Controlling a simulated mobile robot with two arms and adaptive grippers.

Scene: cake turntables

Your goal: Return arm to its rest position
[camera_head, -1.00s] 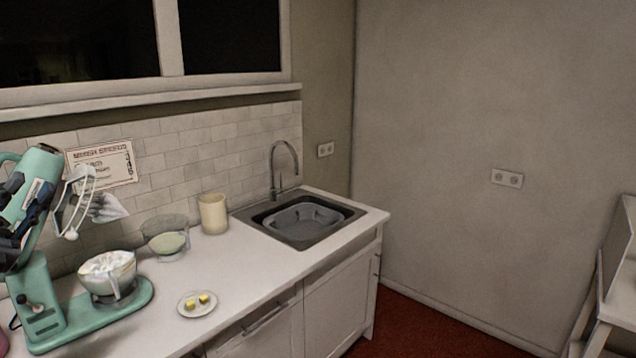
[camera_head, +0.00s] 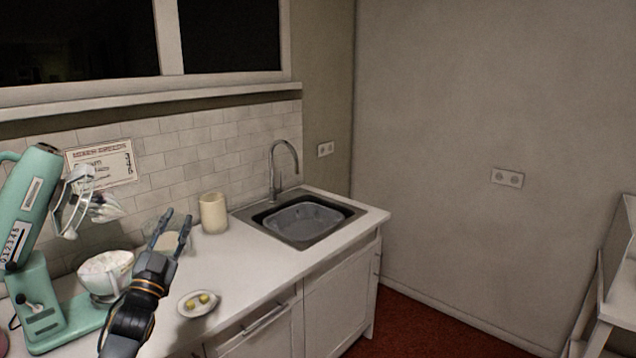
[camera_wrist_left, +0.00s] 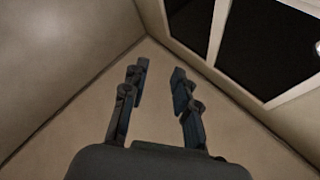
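My left gripper (camera_head: 172,232) is in the head view, in front of the counter's left part, with its fingers pointing up. The fingers are apart with nothing between them. The left wrist view also shows the open, empty fingers (camera_wrist_left: 158,85), against a bare ceiling or wall and a window. The gripper partly covers a glass bowl (camera_head: 152,236) behind it. My right gripper is not in view.
A green stand mixer (camera_head: 38,290) with its head tilted up stands at left, a white-filled bowl (camera_head: 105,272) on its base. A plate (camera_head: 190,310) with yellow pieces, a cream canister (camera_head: 213,213) and a sink (camera_head: 262,216) are on the counter. A white chair-like piece (camera_head: 612,300) stands at right.

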